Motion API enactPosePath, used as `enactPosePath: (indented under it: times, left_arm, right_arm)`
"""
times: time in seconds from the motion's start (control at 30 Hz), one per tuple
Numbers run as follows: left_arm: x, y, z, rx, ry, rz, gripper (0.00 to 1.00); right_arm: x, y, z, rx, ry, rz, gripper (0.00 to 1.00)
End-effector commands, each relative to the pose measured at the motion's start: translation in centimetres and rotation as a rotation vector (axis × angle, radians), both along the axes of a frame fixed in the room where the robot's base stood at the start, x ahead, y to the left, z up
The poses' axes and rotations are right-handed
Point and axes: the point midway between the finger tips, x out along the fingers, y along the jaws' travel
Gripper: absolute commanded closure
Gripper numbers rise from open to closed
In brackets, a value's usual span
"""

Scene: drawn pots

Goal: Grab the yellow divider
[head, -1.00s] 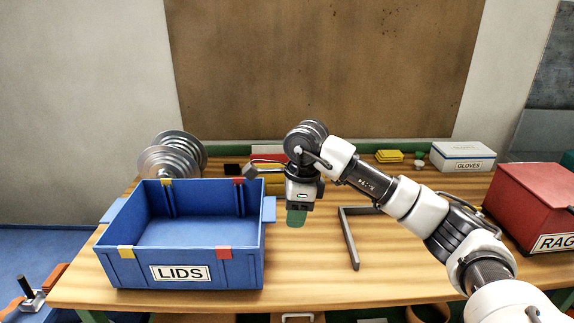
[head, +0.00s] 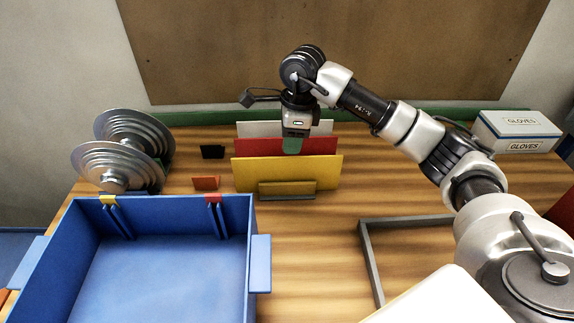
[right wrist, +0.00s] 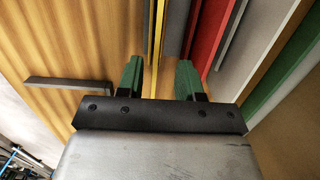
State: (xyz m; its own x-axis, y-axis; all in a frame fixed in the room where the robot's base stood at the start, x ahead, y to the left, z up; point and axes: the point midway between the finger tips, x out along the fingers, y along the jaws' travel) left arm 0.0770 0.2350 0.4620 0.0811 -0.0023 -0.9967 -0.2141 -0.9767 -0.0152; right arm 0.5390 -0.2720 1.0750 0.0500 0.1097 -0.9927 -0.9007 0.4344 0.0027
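The yellow divider (head: 287,173) stands upright in front of the red divider (head: 285,147) and the white divider (head: 255,128) in the head view. My right gripper (head: 292,146) hangs over the dividers, pointing down, open and empty. In the right wrist view, the yellow divider (right wrist: 156,40) shows edge-on as a thin strip, lined up between the green fingertips (right wrist: 160,77) and nearer the left one. The red divider (right wrist: 208,40) lies to the right, partly behind the right finger. I cannot tell how far the fingertips are above the yellow edge. My left gripper is out of view.
A blue bin (head: 150,275) stands front left, with silver stepped discs (head: 125,155) behind it. A grey frame (head: 370,260) lies front right; a gloves box (head: 517,130) is at back right.

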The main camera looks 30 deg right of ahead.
Motion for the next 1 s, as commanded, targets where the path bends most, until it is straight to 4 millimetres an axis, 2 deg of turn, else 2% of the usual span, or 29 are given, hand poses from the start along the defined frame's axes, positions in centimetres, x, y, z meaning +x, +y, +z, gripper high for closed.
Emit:
enactPosePath:
  times: [0.1, 0.37, 0.5, 0.63, 0.93, 1.0]
  left_arm:
    - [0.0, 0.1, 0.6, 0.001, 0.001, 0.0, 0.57]
    - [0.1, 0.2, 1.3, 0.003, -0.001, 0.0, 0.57]
    - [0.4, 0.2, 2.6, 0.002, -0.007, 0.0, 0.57]
    - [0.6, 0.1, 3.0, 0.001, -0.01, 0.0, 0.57]
    - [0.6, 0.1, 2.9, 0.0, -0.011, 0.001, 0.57]
    - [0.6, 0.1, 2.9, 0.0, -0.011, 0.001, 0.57]
  right_arm:
    - [0.0, 0.2, -1.8, 0.0, 0.005, -0.001, 0.64]
    - [0.1, 0.5, -4.0, 0.0, 0.003, -0.001, 0.64]
    - [0.1, 0.9, -5.9, 0.001, 0.006, 0.0, 0.64]
    - [0.3, 1.1, -7.8, 0.0, 0.003, -0.001, 0.64]
    - [0.4, 1.1, -8.5, 0.0, -0.001, 0.0, 0.64]
    - [0.4, 1.1, -8.5, 0.0, -0.001, 0.0, 0.73]
